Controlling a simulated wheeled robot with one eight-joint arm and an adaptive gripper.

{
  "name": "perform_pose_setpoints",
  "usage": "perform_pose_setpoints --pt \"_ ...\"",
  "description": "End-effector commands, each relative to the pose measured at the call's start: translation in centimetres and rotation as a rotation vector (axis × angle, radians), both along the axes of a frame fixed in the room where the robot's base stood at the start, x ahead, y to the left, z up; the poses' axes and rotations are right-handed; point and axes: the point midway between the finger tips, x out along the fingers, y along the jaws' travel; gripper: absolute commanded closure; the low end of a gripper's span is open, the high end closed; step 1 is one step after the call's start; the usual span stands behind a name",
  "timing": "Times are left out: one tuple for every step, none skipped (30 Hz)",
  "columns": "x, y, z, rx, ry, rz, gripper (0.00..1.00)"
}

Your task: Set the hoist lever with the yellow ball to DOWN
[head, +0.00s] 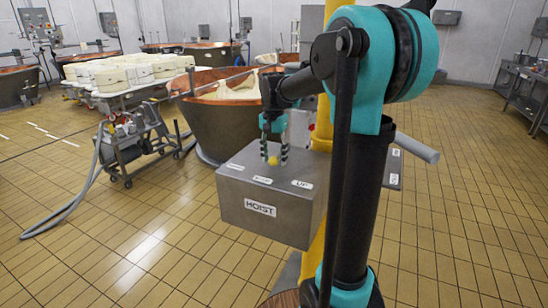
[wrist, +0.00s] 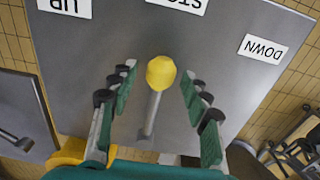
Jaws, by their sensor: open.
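The grey HOIST box (head: 270,205) stands in the middle of the head view, with UP, STOP and a further label on its top. In the wrist view, the lever shaft (wrist: 150,118) ends in a yellow ball (wrist: 161,72). The ball is nearest the STOP label (wrist: 180,3), between UP (wrist: 65,6) at upper left and DOWN (wrist: 263,48) at right. The ball also shows in the head view (head: 273,161). My gripper (head: 274,152) is open, pointing down, with one finger on each side of the ball. Gaps show on both sides in the wrist view.
A second grey panel (wrist: 22,125) with its own grey lever lies at left in the wrist view. A yellow post (head: 322,130) rises beside the box. A copper vat (head: 205,120) stands behind, and a wheeled pump (head: 135,145) at left.

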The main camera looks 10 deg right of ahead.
Motion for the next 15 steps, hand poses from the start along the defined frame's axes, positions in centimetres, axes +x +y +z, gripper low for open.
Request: perform_pose_setpoints --pt "0.01 -0.01 -0.09 0.0 0.0 0.0 0.52" --pt "0.01 -0.01 -0.11 0.0 0.0 0.0 0.52" --pt "0.0 0.0 -0.12 0.0 0.0 0.0 0.52" --pt "0.0 0.0 -0.12 0.0 0.0 0.0 0.52" --pt "0.0 0.0 -0.11 0.0 0.0 0.0 0.52" --pt "0.0 0.0 -0.11 0.0 0.0 0.0 0.52" --pt "0.0 0.0 -0.1 0.0 0.0 0.0 0.52" --pt "0.0 0.0 -0.1 0.0 0.0 0.0 0.53" --pt "0.0 0.0 -0.1 0.0 0.0 0.0 0.58" --pt "-0.01 -0.01 -0.1 0.0 0.0 0.0 0.62" --pt "-0.01 -0.01 -0.1 0.0 0.0 0.0 0.66" --pt "-0.01 -0.01 -0.09 0.0 0.0 0.0 0.71" --pt "-0.01 -0.01 -0.09 0.0 0.0 0.0 0.75" --pt "-0.01 -0.01 -0.09 0.0 0.0 0.0 0.78" --pt "-0.01 -0.01 -0.09 0.0 0.0 0.0 0.83"
